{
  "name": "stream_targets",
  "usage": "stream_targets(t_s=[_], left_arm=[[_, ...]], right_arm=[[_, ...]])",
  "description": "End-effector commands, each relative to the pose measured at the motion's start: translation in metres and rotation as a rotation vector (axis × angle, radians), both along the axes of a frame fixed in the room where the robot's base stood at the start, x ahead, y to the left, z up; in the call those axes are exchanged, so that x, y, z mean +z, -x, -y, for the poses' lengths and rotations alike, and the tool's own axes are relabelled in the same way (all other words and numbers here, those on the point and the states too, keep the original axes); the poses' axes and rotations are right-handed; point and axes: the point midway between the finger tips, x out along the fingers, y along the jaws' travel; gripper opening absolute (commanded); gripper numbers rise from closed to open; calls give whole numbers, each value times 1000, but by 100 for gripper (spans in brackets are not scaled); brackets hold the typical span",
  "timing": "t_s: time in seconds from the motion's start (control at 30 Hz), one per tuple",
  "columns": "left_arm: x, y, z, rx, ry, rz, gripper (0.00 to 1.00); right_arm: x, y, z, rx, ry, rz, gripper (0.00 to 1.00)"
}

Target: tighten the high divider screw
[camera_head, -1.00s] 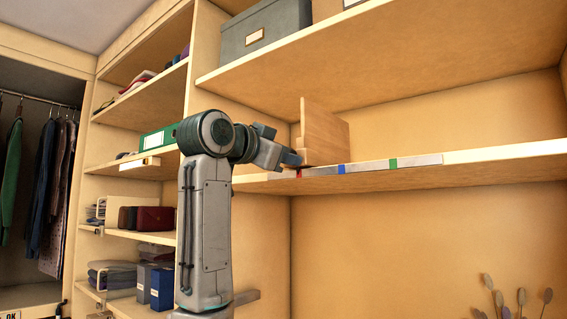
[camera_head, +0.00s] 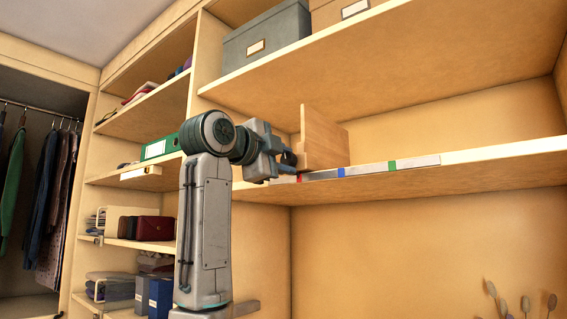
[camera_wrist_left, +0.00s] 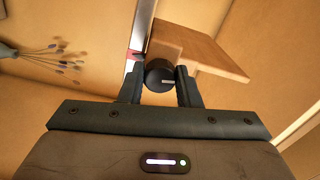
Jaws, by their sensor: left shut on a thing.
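The wooden divider (camera_head: 323,138) stands upright on the shelf, with a block at its foot. Its dark round screw knob (camera_wrist_left: 158,76) shows in the left wrist view against this wooden block (camera_wrist_left: 176,45). My left gripper (camera_head: 287,160) is at the divider's front edge. In the left wrist view its two fingers (camera_wrist_left: 159,85) are shut on the knob, one on each side. In the head view the knob cannot be told apart from the fingers. My right gripper is not in view.
A strip with red, blue and green marks (camera_head: 366,170) runs along the shelf's front edge. A grey box (camera_head: 264,37) stands on the shelf above. Folded items and binders fill shelves at left. The shelf right of the divider is bare.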

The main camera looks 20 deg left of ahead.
Motion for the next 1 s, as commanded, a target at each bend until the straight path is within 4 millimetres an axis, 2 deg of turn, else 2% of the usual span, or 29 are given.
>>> stream_targets(t_s=[0.4,0.97,1.0], left_arm=[[-1,0,0,-1,-178,61,7],[-1,0,0,-2,-203,71,7],[-1,0,0,-2,-203,70,38]], right_arm=[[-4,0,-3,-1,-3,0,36],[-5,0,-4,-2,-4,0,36],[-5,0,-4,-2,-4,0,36]])
